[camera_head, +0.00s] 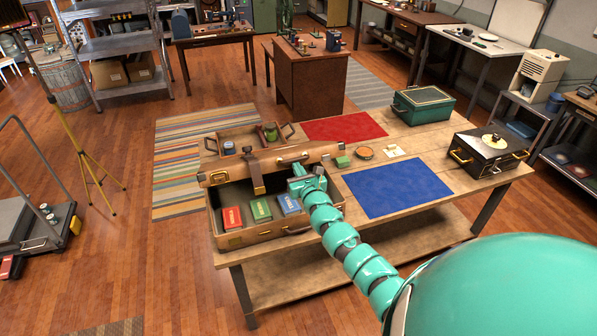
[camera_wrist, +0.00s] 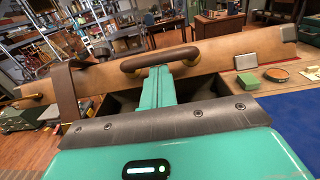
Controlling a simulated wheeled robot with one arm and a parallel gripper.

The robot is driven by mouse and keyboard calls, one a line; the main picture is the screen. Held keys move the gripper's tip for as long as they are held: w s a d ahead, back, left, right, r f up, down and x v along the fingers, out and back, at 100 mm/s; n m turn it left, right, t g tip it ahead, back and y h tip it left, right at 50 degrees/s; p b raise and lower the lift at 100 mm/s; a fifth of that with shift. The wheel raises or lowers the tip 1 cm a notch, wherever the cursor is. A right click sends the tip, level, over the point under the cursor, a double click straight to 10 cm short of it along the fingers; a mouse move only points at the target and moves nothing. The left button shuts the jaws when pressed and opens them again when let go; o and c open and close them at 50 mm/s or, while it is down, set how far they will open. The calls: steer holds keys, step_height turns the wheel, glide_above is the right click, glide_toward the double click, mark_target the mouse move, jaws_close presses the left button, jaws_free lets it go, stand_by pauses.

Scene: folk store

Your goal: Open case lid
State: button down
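The brown case (camera_head: 262,236) sits on the near left part of the wooden table. Its lid (camera_head: 222,177) stands partly open, and red, green and blue boxes show inside. The lid's front edge carries a dark handle (camera_head: 291,159) and a brown strap (camera_head: 255,176). My teal gripper (camera_head: 309,181) is over the right part of the case opening. In the wrist view the lid (camera_wrist: 226,54) and handle (camera_wrist: 160,62) lie just beyond my fingertips (camera_wrist: 158,76). The fingers look shut with nothing between them. I cannot tell whether they touch the lid.
The table (camera_head: 430,140) also holds a blue mat (camera_head: 397,187), a red mat (camera_head: 343,127), a green case (camera_head: 423,104) and a black box (camera_head: 488,153). A small open box (camera_head: 236,138) stands behind the lid. A small green block (camera_head: 342,161) is right of it.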

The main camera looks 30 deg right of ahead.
steer(key=shift+w+r, duration=0.25)
steer(key=shift+r, duration=0.3)
steer(key=shift+w+d+r+p, duration=0.2)
steer(key=shift+w+r+p, duration=0.5)
steer(key=shift+r+p, duration=0.3)
stand_by(0.4)
steer(key=p, duration=0.3)
glide_toward(296, 160)
steer(key=shift+s+a+r, duration=0.2)
steer(key=shift+s+r, duration=0.3)
steer(key=shift+r, duration=0.05)
stand_by(0.7)
